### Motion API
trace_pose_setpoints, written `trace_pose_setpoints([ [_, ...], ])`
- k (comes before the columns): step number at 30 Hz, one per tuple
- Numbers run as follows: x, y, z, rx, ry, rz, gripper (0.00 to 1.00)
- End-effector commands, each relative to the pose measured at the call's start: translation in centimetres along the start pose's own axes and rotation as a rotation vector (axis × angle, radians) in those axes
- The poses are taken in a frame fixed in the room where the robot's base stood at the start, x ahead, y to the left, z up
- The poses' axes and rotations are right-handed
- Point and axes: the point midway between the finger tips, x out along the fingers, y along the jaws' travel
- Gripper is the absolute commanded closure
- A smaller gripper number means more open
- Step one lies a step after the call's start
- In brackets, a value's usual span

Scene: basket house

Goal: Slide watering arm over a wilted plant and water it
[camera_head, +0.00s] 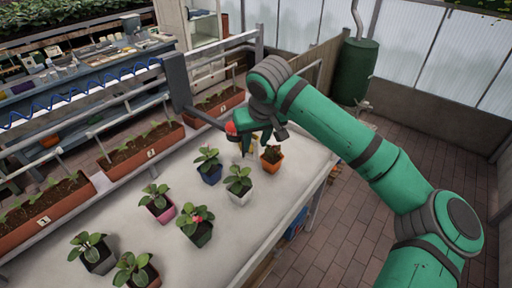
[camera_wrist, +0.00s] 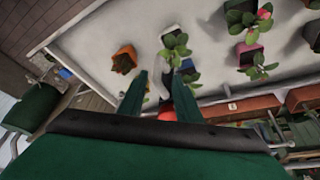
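A plant with drooping brown leaves in an orange pot (camera_head: 271,164) stands near the right edge of the white table. It also shows in the wrist view (camera_wrist: 124,60). The watering arm (camera_head: 203,118) is a dark rod reaching from a grey upright towards my gripper, with a red part (camera_head: 231,127) at its end. My gripper (camera_head: 256,142) is above the table, just left of the orange pot. In the wrist view its fingers (camera_wrist: 158,90) are apart, and the red part (camera_wrist: 167,114) shows low between them, close to the right finger. Contact cannot be made out.
Several green potted plants stand on the table (camera_head: 110,215), including a white pot (camera_head: 239,195) and a blue pot (camera_head: 210,175) near my gripper. Planter boxes (camera_head: 140,145) and rails line the left. A green barrel (camera_head: 355,72) stands behind; brick floor lies right.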

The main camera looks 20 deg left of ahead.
Motion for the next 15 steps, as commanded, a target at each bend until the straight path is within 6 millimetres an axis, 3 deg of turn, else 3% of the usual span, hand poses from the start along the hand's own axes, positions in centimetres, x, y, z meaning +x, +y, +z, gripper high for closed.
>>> trace_pose_setpoints([
  [7,3.2,0.7,0.2,0.010,-0.001,0.003,0.69],
  [15,4.2,0.7,0.2,0.010,0.001,0.004,0.69],
])
